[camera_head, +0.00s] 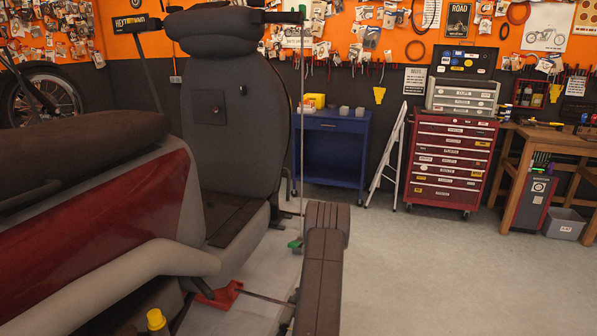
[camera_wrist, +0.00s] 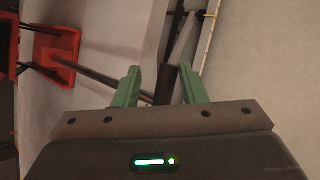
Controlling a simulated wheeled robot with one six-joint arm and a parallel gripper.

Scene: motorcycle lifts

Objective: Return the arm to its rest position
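My gripper (camera_wrist: 160,70) shows in the wrist view with two green fingers spread apart. Its fingers are open, with no object clearly held between them. A dark bar (camera_wrist: 166,82) shows between and beyond the fingertips; I cannot tell how far off it is. In the head view, green finger parts of my gripper (camera_head: 293,271) show at the left of a dark brown body, low near the middle of the picture.
A blue cart (camera_head: 333,150), stepladder (camera_head: 392,155) and red tool chest (camera_head: 450,165) stand behind.

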